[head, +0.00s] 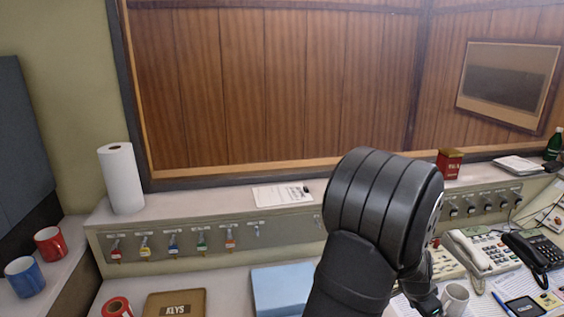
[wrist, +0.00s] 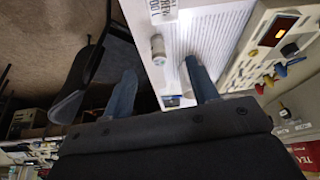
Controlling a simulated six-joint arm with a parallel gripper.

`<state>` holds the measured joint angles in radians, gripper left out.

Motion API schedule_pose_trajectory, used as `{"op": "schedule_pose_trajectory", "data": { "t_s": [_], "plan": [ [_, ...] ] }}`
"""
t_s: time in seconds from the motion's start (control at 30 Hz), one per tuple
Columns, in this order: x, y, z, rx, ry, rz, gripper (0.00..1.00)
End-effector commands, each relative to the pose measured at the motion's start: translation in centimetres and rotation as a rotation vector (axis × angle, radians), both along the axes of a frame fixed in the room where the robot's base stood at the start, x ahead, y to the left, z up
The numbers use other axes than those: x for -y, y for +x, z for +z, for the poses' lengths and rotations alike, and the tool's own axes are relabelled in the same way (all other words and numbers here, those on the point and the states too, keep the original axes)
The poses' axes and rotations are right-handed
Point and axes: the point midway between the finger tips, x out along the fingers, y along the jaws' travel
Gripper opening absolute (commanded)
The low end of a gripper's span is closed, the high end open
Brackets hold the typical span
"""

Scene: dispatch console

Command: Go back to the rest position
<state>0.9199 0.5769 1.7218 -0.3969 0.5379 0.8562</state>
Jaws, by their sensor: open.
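My gripper (wrist: 160,70) shows in the wrist view as two blue-grey fingers set wide apart. It is open, and I see nothing held between them. The fingers reach over the edge of the desk, with a lined paper sheet (wrist: 212,45) beside and behind the right finger. In the head view my black arm rises in front of the desk at centre right.
A beige phone (head: 482,250) and a black phone (head: 535,248) stand at the right. A blue box (head: 282,287) and a KEYS case (head: 175,303) lie left of my arm. A paper roll (head: 121,178) stands on the ledge. The space above the desk at left is free.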

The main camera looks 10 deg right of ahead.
Motion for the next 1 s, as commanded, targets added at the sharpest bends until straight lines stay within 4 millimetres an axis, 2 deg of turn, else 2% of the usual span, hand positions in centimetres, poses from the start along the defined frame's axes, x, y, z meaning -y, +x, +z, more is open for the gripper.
{"op": "schedule_pose_trajectory", "data": {
  "t_s": [0.23, 0.6, 0.8, 1.0],
  "plan": [
    [0.0, 4.9, -1.6, -0.001, 0.0, 0.053, 0.54],
    [-1.9, 10.9, -5.5, -0.002, 0.001, 0.051, 0.54],
    [-2.8, 13.6, -7.2, -0.001, 0.0, 0.049, 0.54],
    [-3.2, 15.1, -8.1, 0.0, -0.001, 0.048, 0.54]
  ]
}}
